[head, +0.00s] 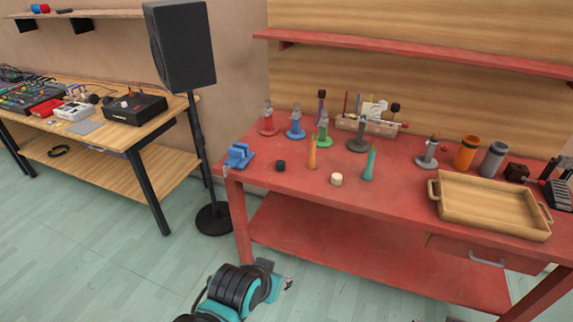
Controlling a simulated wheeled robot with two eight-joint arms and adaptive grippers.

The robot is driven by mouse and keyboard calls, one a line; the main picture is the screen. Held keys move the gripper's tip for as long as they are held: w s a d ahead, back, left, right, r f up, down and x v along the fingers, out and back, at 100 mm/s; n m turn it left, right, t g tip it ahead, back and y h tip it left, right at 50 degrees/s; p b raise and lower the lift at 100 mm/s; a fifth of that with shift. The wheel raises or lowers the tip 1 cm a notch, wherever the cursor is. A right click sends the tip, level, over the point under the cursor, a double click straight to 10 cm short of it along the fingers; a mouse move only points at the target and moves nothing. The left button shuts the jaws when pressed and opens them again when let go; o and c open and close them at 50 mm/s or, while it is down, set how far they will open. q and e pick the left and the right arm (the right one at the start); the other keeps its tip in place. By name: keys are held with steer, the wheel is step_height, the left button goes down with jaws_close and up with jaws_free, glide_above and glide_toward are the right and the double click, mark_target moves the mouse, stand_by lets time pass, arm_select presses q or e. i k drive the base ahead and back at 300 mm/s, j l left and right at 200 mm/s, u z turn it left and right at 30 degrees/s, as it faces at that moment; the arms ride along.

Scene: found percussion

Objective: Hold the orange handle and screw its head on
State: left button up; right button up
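The orange handle (311,152) stands upright on the red workbench, tapering toward its top. A teal handle (370,163) stands to its right. Two short round heads sit on the bench near the front: a black one (280,165) left of the orange handle and a cream one (336,179) between the two handles, nearer the front. Neither touches a handle. My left gripper (287,284) is low in front of the bench, away from the handles; its fingers are too small to read. Only slivers, perhaps of my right gripper, show at the bottom edge.
A blue vise (239,156) is at the bench's left corner. Bottles and stands line the back, with a rack (367,126) of mallets. A wooden tray (492,205) fills the right front. A speaker (180,46) on a stand is left of the bench. The front middle is fairly clear.

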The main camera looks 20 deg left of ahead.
mark_target(312, 164)
steer(key=i+j+u, duration=0.1)
steer(key=i+u, duration=0.25)
steer(key=i, duration=0.5)
steer(key=i+l+u, duration=0.15)
steer(key=i+u, duration=0.15)
steer(key=i, duration=0.5)
